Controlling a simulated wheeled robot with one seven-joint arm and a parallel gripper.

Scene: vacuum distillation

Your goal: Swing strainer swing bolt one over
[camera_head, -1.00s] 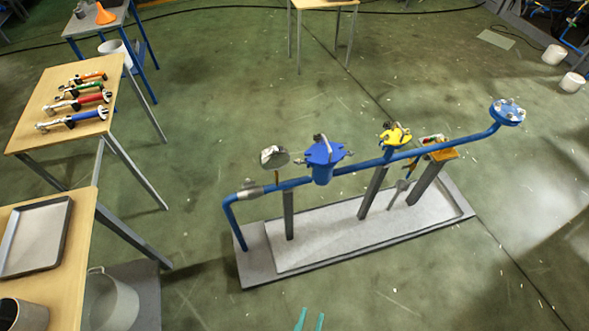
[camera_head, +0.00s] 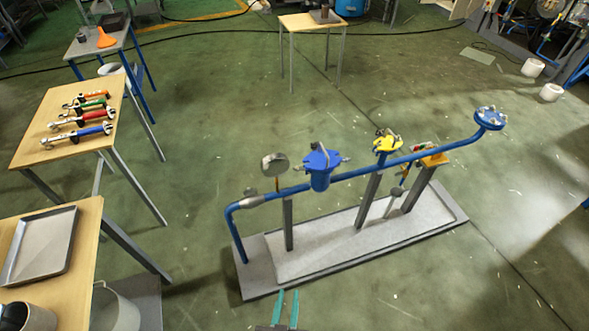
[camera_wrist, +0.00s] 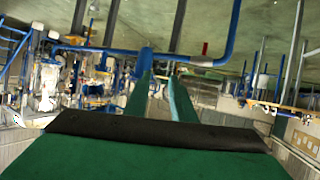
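The strainer (camera_head: 320,172) is a blue pot with a flat blue lid, set in the blue pipe run on the skid. Small grey swing bolts show at its lid edge, one on the right (camera_head: 346,159) and one on the left (camera_head: 299,161); which is bolt one I cannot tell. My gripper (camera_head: 288,293) has two teal fingers, apart and empty, low in front of the skid and well short of the strainer. In the wrist view the fingers (camera_wrist: 162,82) are also apart, with blue piping (camera_wrist: 233,40) beyond; the strainer's bolts cannot be made out there.
A round gauge (camera_head: 275,164) stands left of the strainer, and a yellow valve (camera_head: 387,143) is to its right. A flanged pipe end (camera_head: 490,117) rises far right. Tables with wrenches (camera_head: 80,122) and a metal tray (camera_head: 40,245) stand left. Floor in front of the skid is clear.

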